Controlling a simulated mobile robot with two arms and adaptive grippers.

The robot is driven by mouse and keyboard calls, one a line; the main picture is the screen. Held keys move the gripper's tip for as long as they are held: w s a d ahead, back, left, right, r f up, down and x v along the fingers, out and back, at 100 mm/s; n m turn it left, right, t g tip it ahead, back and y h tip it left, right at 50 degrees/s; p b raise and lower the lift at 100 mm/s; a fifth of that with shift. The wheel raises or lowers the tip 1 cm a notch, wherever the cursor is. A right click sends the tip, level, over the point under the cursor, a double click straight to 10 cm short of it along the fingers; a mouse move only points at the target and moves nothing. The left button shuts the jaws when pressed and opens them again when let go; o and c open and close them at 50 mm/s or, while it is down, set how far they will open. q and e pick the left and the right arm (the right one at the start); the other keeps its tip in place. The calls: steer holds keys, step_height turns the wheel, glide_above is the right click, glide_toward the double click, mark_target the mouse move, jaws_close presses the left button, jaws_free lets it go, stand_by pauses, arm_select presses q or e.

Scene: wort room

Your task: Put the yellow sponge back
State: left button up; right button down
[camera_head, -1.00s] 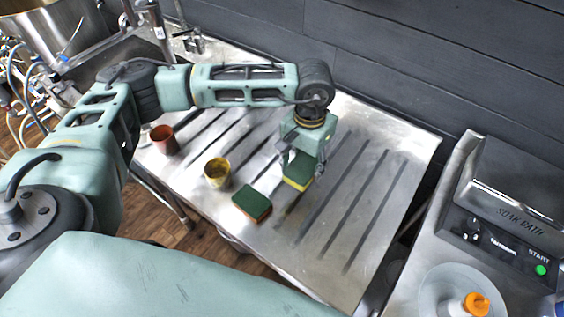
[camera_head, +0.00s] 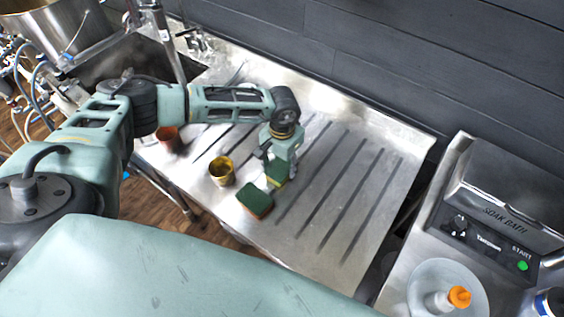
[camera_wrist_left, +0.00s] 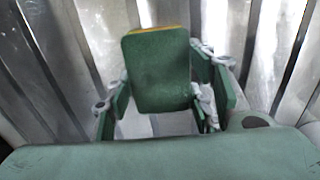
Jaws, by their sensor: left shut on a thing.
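The yellow sponge (camera_head: 277,174) has a green scouring top and a yellow side. My left gripper (camera_head: 274,170) is shut on it, over the ribbed steel drainboard. In the left wrist view the sponge (camera_wrist_left: 158,70) shows its green face, with a thin yellow edge at the top, between the fingers (camera_wrist_left: 160,95). I cannot tell whether it touches the drainboard. My right gripper is not in view.
A green sponge with an orange side (camera_head: 256,201) lies just in front of the held one. A yellow cup (camera_head: 222,171) and a red-brown cup (camera_head: 169,139) stand to the left. The ribbed drainboard (camera_head: 345,190) is clear to the right. The soak bath (camera_head: 490,225) stands at far right.

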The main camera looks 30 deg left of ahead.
mark_target(282, 166)
arm_select(q)
steer(key=shift+f, duration=0.2)
steer(key=o, duration=1)
steer(key=shift+r, duration=0.15)
steer(key=shift+r, duration=0.2)
step_height(282, 166, up, 12)
steer(key=b, duration=0.4)
steer(key=shift+f, duration=0.15)
